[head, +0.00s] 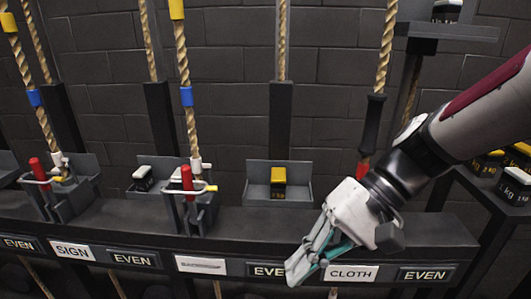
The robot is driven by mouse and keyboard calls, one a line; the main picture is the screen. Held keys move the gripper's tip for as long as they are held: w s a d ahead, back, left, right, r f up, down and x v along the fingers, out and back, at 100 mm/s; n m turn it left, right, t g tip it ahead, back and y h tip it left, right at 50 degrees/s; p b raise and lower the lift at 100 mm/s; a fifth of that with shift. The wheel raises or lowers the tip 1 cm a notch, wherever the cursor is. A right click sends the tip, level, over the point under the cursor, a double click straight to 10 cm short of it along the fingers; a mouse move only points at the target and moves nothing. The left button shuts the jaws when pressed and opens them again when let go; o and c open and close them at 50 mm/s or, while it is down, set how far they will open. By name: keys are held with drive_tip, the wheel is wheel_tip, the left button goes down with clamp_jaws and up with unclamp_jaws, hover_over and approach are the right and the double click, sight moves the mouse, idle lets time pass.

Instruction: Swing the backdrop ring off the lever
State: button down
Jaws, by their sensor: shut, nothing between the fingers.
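My gripper (303,270) is shut and empty, pointing down and left in front of the rail beside the CLOTH label (352,273). A red lever (363,170) shows just behind my gripper's wrist, below the dark-sleeved rope (381,60). Most of that lever and any ring on it are hidden by my gripper. Two other red levers, one in the middle (187,178) and one at the left (39,169), stand upright by their ropes, with small pale and yellow fittings beside them.
A tray holds a yellow-topped weight (278,176); another weight (143,173) sits further left. Weights on a rack (515,185) stand at the right, behind my arm.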

drive_tip(key=w+a+r+m+t+y+p, duration=0.1)
drive_tip(key=w+a+r+m+y+p, duration=0.15)
drive_tip(key=w+p, duration=0.2)
drive_tip(key=w+a+r+m+t+y+p, duration=0.1)
drive_tip(key=w+a+y+p, duration=0.1)
drive_tip(key=w+a+p, duration=0.3)
drive_tip(key=w+f+m+t+y+p, duration=0.1)
drive_tip(key=w+f+m+t+p, duration=0.1)
drive_tip(key=w+m+t+p, duration=0.1)
drive_tip(key=w+d+f+m+t+y+p, duration=0.1)
drive_tip(key=w+f+m+t+p, duration=0.1)
drive_tip(key=w, duration=0.5)
drive_tip(key=shift+w+f+m+t+p, duration=0.15)
drive_tip(key=shift+f+m+t+p, duration=0.35)
drive_tip(key=shift+f+p, duration=0.65)
drive_tip(key=shift+r, duration=0.3)
drive_tip(key=x, duration=0.9)
drive_tip(key=shift+a, duration=0.45)
drive_tip(key=shift+r+h+p, duration=0.25)
drive_tip(key=shift+r+p, duration=0.2)
drive_tip(key=shift+p, duration=0.15)
